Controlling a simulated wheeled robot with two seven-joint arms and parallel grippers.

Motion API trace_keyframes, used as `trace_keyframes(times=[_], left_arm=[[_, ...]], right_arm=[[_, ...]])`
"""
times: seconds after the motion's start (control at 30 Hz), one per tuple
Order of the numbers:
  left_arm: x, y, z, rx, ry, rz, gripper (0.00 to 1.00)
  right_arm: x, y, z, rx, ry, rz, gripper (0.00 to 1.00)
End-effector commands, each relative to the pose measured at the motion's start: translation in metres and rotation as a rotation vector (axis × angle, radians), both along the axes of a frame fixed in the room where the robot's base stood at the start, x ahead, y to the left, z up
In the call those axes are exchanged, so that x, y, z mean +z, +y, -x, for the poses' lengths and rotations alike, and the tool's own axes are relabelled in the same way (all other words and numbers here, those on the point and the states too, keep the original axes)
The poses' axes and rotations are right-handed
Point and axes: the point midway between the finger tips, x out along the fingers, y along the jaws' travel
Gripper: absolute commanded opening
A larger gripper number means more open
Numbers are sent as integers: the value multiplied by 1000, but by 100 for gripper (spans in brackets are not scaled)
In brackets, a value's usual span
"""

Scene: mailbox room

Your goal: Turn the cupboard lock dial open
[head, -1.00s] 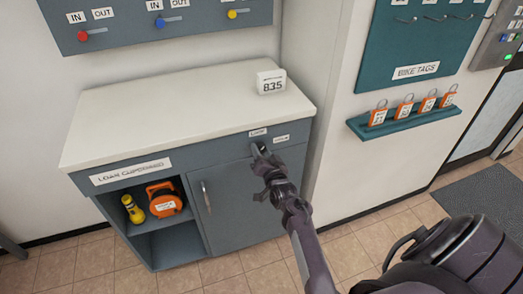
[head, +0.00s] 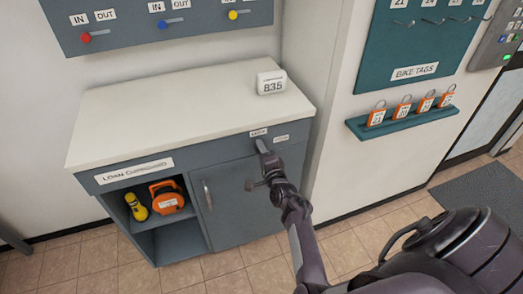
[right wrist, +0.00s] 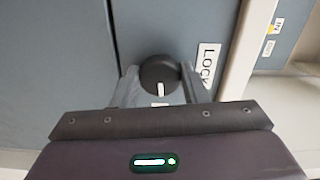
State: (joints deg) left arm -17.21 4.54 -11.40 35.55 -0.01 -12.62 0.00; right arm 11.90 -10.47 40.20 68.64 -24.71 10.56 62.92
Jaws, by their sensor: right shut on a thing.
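The grey loan cupboard (head: 228,205) stands against the wall, its door closed with a vertical handle (head: 207,194). My right gripper (head: 262,146) is at the upper right of the cupboard front, just below two small white labels. In the right wrist view the black round lock dial (right wrist: 159,74) with a white pointer mark sits between the two fingers of my right gripper (right wrist: 160,88), which are shut on it. A label reading "LOCK" (right wrist: 208,65) is beside the dial. In the head view the gripper mostly hides the dial. My left gripper is not in view.
A white block reading 835 (head: 271,83) stands on the cupboard top (head: 180,105). The open shelf holds a yellow torch (head: 136,206) and an orange case (head: 167,197). Orange padlocks (head: 403,109) stand on a teal ledge (head: 400,125) at right. The floor in front is clear.

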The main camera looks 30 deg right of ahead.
Motion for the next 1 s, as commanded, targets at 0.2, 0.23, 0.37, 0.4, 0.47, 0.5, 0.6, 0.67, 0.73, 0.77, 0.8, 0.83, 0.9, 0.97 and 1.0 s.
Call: trace_keyframes(times=[0.2,0.23,0.37,0.4,0.47,0.5,0.6,0.67,0.73,0.77,0.8,0.83,0.9,0.97,1.0], left_arm=[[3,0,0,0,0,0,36],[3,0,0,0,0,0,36],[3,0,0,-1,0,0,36],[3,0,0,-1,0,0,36],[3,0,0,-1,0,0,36],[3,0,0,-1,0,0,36],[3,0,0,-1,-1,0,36],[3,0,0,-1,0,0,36],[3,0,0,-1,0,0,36],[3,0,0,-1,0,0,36],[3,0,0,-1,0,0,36],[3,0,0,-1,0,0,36],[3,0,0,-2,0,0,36],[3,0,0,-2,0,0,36],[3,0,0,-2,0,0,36]], right_arm=[[-1,0,0,0,-15,-76,17],[-1,0,0,0,-18,-82,17],[-1,0,0,0,-22,-99,17],[-1,0,0,0,-22,-102,17],[-1,0,0,0,-23,-104,17],[-1,0,0,0,-23,-105,17],[-1,0,0,0,-23,-105,17],[-1,0,0,0,-23,-105,17],[-1,0,0,0,-23,-105,17],[-1,0,0,0,-23,-105,17],[-1,0,0,0,-23,-105,42],[-1,0,0,0,-23,-104,46],[-1,0,0,0,-23,-104,55],[-1,0,0,0,-23,-104,61],[-1,0,0,0,-23,-103,61]])
